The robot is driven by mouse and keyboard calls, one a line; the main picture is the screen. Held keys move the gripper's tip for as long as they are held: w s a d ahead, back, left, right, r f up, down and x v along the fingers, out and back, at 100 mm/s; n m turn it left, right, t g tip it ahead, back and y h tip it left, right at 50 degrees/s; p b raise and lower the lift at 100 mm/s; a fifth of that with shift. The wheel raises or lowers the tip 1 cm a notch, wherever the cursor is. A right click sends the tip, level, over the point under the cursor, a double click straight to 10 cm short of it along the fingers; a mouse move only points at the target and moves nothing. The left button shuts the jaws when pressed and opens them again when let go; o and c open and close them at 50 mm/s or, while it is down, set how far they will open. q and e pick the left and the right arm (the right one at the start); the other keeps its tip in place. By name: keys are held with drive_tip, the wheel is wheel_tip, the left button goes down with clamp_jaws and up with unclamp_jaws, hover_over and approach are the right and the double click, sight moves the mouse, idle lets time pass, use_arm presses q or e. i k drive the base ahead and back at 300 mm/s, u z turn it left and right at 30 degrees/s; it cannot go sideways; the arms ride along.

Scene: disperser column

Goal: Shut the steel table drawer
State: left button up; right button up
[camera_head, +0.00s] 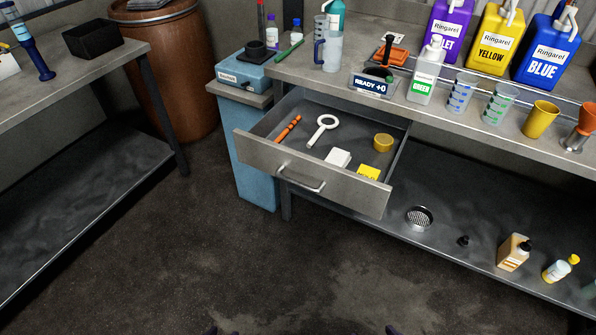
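The steel table drawer (313,174) is pulled well out from under the right-hand steel table (450,119). Its bar handle (301,180) is on the front panel. Inside lie an orange rod (288,129), a white magnifier-like ring with a handle (323,130), a white block (338,159), a yellow round tin (383,142) and a yellow packet (368,173). Neither gripper can be made out; only small dark tips of unclear identity show at the bottom edge. Nothing touches the handle.
A blue cabinet (253,155) stands left of the drawer, with a blue device (243,75) on top. Bottles and cups crowd the tabletop. The lower shelf (450,246) holds a strainer and bottles. A brown barrel (175,75) stands behind. The floor (240,265) in front is clear.

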sight(289, 160)
drive_tip(key=z, duration=0.5)
drive_tip(key=k, duration=1.1)
drive_tip(key=u, duration=0.55)
drive_tip(key=i, duration=1.45)
drive_tip(key=z, duration=0.4)
